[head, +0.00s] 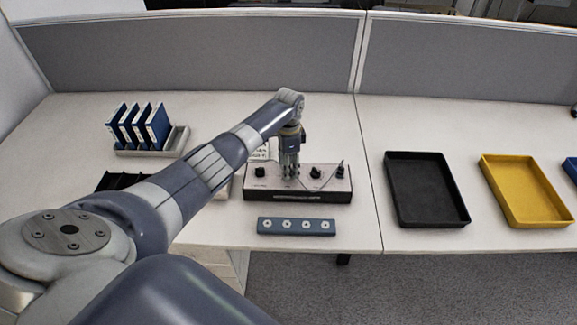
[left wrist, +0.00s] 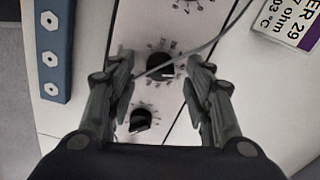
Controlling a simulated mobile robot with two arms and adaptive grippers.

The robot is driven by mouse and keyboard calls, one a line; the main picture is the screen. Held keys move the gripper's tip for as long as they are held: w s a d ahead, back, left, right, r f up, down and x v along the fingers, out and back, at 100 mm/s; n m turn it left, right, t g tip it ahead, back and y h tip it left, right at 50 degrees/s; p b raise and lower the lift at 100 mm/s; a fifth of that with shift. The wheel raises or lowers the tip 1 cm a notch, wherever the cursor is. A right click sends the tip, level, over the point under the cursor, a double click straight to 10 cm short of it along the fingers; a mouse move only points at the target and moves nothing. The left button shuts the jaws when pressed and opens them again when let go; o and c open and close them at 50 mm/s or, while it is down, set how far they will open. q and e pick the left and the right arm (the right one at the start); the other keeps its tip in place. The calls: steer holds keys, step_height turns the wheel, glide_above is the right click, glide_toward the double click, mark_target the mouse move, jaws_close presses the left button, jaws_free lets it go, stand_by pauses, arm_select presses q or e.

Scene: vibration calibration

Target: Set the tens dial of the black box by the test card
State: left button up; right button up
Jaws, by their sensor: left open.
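The black box (head: 298,196) sits on the desk with a pale top carrying black dials. In the left wrist view a dial with a numbered ring (left wrist: 160,67) lies between the fingertips of my open left gripper (left wrist: 163,70). The fingers are on either side of it; I cannot tell whether they touch it. In the head view my left gripper (head: 290,174) is over the box's middle. The card (left wrist: 292,24) with a purple band lies beside the box, partly cropped.
A thin grey cable (left wrist: 215,42) crosses over the box top. A blue bar with holes (head: 296,226) lies in front of the box. A black tray (head: 391,190) and a yellow tray (head: 494,190) stand right, blue binders (head: 140,125) at the back left. Grey partitions close the back.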

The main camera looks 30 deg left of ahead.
arm_select(q)
step_height(320, 180, up, 11)
steer(key=shift+r, duration=0.15)
stand_by(0.6)
